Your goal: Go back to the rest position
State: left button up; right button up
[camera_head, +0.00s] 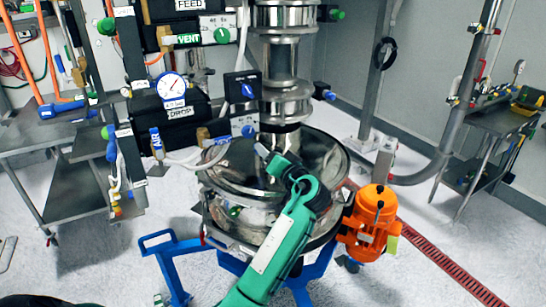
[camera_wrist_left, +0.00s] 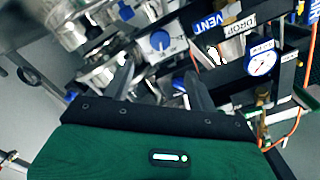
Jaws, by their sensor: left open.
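My left arm, green, reaches up from the bottom of the head view over the steel sifter (camera_head: 235,165). My left gripper (camera_head: 264,152) is in front of the sifter's round lid, and its dark fingers are small there. In the left wrist view the two fingers of the left gripper (camera_wrist_left: 160,85) stand apart with nothing between them. Beyond them are a blue knob (camera_wrist_left: 160,41) and labelled panels. Whether the fingers touch anything is hard to tell. My right gripper is not in view.
An orange motor (camera_head: 371,222) sits at the sifter's right side, close to my arm. A blue frame (camera_head: 172,265) stands below. A valve panel with a gauge (camera_head: 171,86) rises at the left. Steel tables (camera_head: 75,190) stand left and right.

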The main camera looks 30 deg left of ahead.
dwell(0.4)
pick_arm(q)
jog(key=s+d+f+m+g+h, duration=0.15)
jog(key=s+f+h, duration=0.25)
jog(key=s+f, duration=0.55)
jog(key=s+d+f+m+g+h, duration=0.1)
jog(key=s+d+f+m+h, duration=0.2)
jog(key=s+f, duration=0.7)
jog(key=s+d+f+m+g+h, duration=0.15)
jog(key=s+d+f+h, duration=0.25)
jog(key=s, duration=0.6)
jog(key=s+d+f+g+h, duration=0.2)
jog(key=s+d+f+h, duration=0.25)
jog(key=s, duration=0.55)
notch_tip(320, 180, down, 30)
jog(key=g, duration=0.1)
jog(key=s+a+f+g, duration=0.1)
jog(key=s+a+f, duration=0.2)
jog(key=s+f, duration=1.6)
notch_tip(320, 180, down, 3)
jog(key=shift+s+m+g+b, duration=0.15)
jog(key=shift+m+g+b, duration=0.15)
jog(key=shift+b, duration=0.1)
